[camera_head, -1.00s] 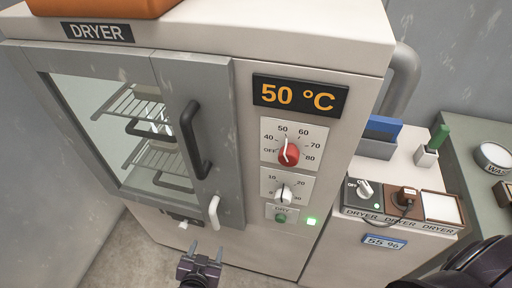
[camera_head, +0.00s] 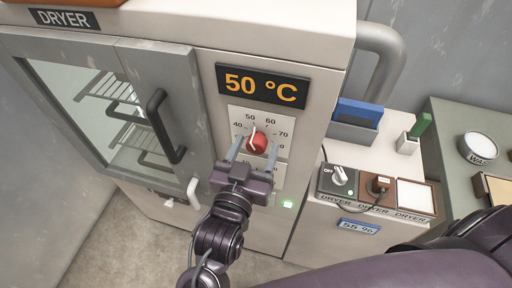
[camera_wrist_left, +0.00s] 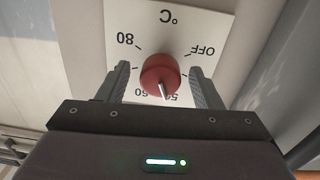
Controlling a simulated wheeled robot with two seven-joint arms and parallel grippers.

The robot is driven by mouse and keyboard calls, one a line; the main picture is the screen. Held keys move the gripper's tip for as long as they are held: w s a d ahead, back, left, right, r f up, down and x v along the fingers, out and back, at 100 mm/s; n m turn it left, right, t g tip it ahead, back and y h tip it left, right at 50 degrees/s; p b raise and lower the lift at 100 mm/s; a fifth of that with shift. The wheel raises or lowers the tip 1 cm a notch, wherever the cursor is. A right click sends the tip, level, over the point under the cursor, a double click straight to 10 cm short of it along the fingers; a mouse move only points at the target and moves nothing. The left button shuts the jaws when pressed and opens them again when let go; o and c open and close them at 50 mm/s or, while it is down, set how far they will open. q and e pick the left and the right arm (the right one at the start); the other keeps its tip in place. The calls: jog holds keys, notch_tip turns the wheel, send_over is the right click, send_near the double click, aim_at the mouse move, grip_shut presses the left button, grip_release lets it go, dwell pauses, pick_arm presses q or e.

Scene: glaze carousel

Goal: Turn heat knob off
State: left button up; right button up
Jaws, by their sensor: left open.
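The red heat knob (camera_head: 257,142) is on the white dial plate (camera_head: 238,118) below the display (camera_head: 262,86), which reads 50 °C. Its white pointer is close to the 50 mark. In the wrist view the knob (camera_wrist_left: 160,72) is seen upside down, with its pointer at the 50 and OFF at the right. My left gripper (camera_head: 254,148) is open in front of the dial. Its fingers (camera_wrist_left: 159,76) are on either side of the knob, with a gap showing on both sides. The gripper partly hides the lower dial. My right gripper is out of view.
The dryer door (camera_head: 180,120) is closed, with a dark handle (camera_head: 163,125) left of the dials. A green light (camera_head: 288,204) glows below. A side cabinet at right carries a switch box (camera_head: 338,180), a plug (camera_head: 379,185) and a blue item (camera_head: 360,112). A dark arm of mine crosses the lower right.

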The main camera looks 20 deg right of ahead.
pick_arm(q)
jog(key=shift+w+d, duration=0.15)
jog(key=shift+w, duration=0.2)
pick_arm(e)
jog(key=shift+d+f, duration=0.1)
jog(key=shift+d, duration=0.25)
pick_arm(q)
jog(key=shift+c, duration=0.5)
jog(key=c, duration=0.9)
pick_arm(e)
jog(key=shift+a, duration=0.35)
